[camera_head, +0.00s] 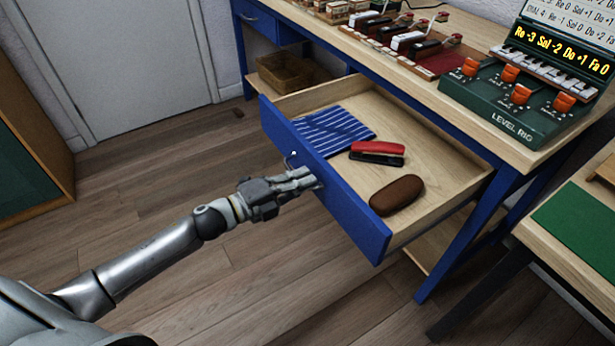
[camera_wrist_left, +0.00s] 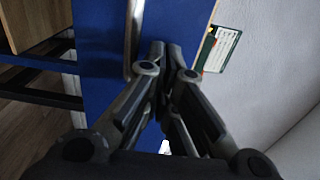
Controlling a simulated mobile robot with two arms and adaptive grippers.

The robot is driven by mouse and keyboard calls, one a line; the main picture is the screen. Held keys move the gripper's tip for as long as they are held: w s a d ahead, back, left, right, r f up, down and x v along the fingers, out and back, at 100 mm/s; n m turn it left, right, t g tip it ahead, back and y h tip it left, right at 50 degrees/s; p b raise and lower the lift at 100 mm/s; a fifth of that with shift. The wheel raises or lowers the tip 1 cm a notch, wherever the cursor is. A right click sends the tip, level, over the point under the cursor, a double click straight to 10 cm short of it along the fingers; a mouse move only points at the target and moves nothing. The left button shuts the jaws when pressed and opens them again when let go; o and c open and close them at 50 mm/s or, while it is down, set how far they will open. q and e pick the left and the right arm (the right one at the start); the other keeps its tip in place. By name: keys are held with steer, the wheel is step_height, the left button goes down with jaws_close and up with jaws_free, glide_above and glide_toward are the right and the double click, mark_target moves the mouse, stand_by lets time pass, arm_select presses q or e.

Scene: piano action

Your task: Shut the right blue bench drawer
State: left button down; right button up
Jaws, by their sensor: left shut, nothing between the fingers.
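The right blue bench drawer (camera_head: 335,187) stands pulled far out of the bench in the head view. Inside it lie a blue striped cloth (camera_head: 333,131), a red and black stapler (camera_head: 377,153) and a brown case (camera_head: 397,194). My left gripper (camera_head: 316,183) is shut and empty, its fingertips at the drawer's blue front, beside the metal handle (camera_head: 289,160). In the left wrist view the closed fingers (camera_wrist_left: 168,55) point at the blue front (camera_wrist_left: 101,62), with the handle (camera_wrist_left: 130,35) left of them. I cannot tell whether they touch. My right gripper is not in view.
The bench top (camera_head: 420,92) carries switch-like models and a green level rig (camera_head: 510,110). A left blue drawer (camera_head: 256,19) looks shut. A wooden box (camera_head: 287,71) sits on the lower shelf. A green-topped table (camera_head: 583,226) stands at right. Floor before the drawer is free.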

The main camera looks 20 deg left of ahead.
arm_select(q)
steer(key=shift+w+d, duration=0.35)
steer(key=shift+w, duration=0.15)
steer(key=shift+w+d, duration=0.1)
